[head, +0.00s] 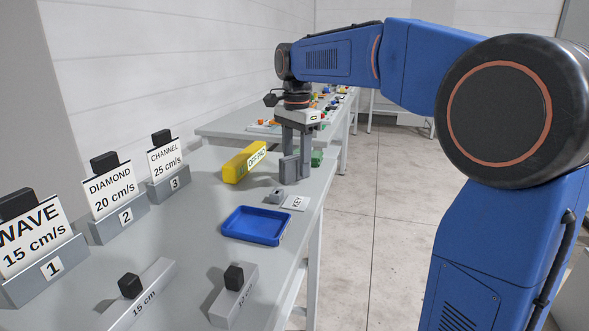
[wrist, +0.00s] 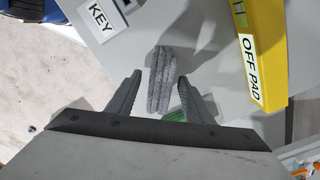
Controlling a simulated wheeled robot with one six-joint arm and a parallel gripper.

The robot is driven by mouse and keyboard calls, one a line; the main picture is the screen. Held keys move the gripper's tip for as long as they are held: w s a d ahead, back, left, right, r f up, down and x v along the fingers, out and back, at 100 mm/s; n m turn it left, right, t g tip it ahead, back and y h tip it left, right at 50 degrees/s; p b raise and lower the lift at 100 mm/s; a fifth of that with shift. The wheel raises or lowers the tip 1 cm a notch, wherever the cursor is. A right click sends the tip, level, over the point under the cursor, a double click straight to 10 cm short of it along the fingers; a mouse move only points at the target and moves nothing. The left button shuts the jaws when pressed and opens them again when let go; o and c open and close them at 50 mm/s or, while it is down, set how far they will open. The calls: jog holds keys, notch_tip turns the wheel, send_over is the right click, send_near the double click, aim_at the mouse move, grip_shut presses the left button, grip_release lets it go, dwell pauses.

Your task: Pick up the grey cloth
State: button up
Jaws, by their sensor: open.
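The grey cloth (wrist: 161,82) shows in the wrist view as a folded, ribbed, fuzzy strip. It lies lengthwise between the two fingers of my gripper (wrist: 160,76), with a visible gap on each side. My gripper is open and points down at the table; it also shows in the head view (head: 297,176), low over the tabletop. I cannot tell from these frames how far the fingertips are above the table.
A yellow OFF PAD block (head: 244,162) lies left of the gripper. A green object (head: 317,158) is just behind it. A KEY card (head: 295,203) and blue tray (head: 255,226) are nearer. The grey table (head: 205,180) ends at right.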

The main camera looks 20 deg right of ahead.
grip_shut()
